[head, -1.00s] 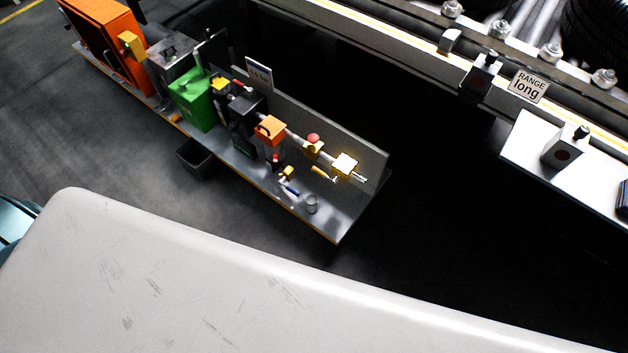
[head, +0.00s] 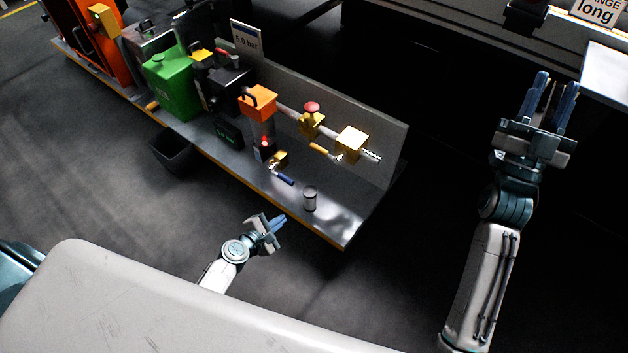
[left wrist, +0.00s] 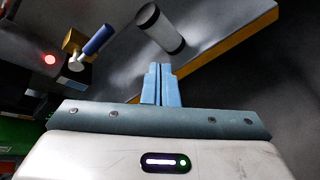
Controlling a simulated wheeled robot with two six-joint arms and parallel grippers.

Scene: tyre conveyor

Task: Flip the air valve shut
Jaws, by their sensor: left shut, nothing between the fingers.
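Two small lever valves show on the equipment bench; I cannot tell which is the air valve. One has a blue lever (head: 283,179) on a brass body (head: 278,159), low near the bench's front edge. The blue lever also shows at upper left in the left wrist view (left wrist: 98,40). The other has a yellow lever (head: 320,150) on the pipe line, below a red knob (head: 312,107). My left gripper (head: 281,223) is shut and empty, in front of the bench edge and apart from both levers. My right gripper (head: 557,86) is open and empty, far right of the bench.
A black bin (head: 171,152) and a green canister (head: 172,84) are left. Dark floor is clear between bench and right arm.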

